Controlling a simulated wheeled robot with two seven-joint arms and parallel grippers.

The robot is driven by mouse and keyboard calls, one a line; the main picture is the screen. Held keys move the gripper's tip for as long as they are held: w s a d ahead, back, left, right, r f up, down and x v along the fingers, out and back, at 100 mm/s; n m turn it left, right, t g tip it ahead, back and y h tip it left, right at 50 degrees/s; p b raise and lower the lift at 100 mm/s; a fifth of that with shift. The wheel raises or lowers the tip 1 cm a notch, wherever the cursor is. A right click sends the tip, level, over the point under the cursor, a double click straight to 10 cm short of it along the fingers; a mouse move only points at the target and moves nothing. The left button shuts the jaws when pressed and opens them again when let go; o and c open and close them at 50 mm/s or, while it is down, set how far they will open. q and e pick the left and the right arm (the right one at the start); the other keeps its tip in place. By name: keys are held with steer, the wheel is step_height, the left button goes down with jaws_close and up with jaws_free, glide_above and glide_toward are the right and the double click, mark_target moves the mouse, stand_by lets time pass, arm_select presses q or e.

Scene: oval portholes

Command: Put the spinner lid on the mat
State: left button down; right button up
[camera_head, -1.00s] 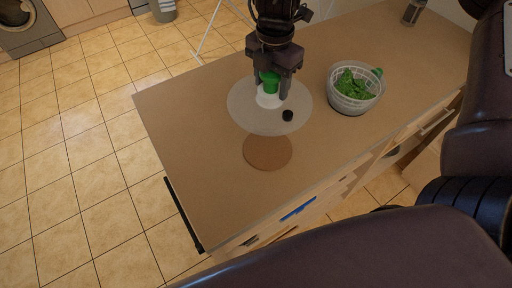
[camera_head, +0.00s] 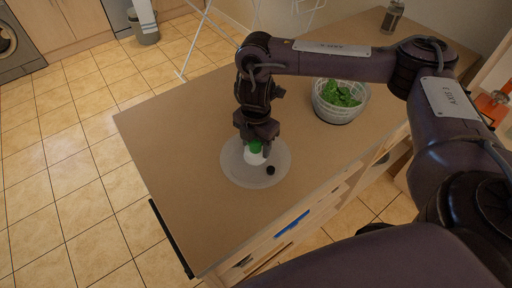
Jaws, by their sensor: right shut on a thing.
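The spinner lid (camera_head: 238,170) is a wide, translucent pale disc with a white hub, a green knob and a small black button. My right gripper (camera_head: 256,147) points down over it and is shut on the green knob. The lid lies level over the front left part of the counter. The round brown mat is hidden beneath the lid. I cannot tell whether the lid touches it. My left gripper is not in view.
The spinner bowl (camera_head: 336,113) with green leaves stands right of the lid on the brown counter (camera_head: 190,120). A bottle (camera_head: 391,18) stands at the far right end. The counter left of the lid is clear. My right arm reaches across above the bowl.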

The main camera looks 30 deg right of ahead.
steer(key=shift+f, duration=0.65)
steer(key=shift+f, duration=0.2)
steer(key=o, duration=1.6)
step_height(320, 180, up, 12)
steer(key=shift+r+p, duration=0.2)
steer(key=shift+p, duration=0.85)
